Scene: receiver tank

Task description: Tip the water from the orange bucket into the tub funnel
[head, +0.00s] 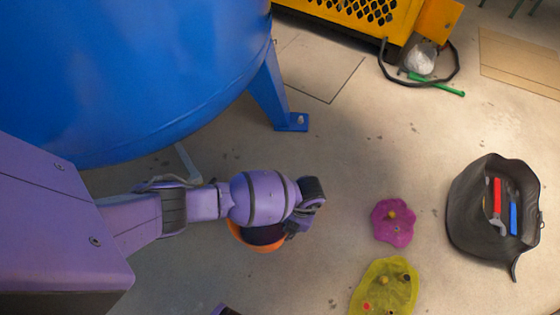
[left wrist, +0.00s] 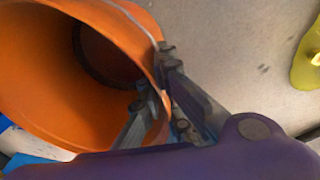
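The orange bucket (head: 262,246) is mostly hidden under my left arm in the head view. In the left wrist view the bucket (left wrist: 50,75) lies open towards the camera, with a dark round area deep inside. I cannot tell whether that is water. My left gripper (left wrist: 157,85) has its fingers on both sides of the bucket's rim and looks shut on it. It also shows in the head view (head: 305,205), below the blue tank. I cannot pick out a tub funnel for certain. My right gripper is not in view.
A large blue tank (head: 130,70) on blue legs fills the upper left. A magenta piece (head: 393,221) and a yellow-green piece (head: 372,290) lie on the floor. A black tub (head: 468,225) with red and blue items stands at right. Floor between is clear.

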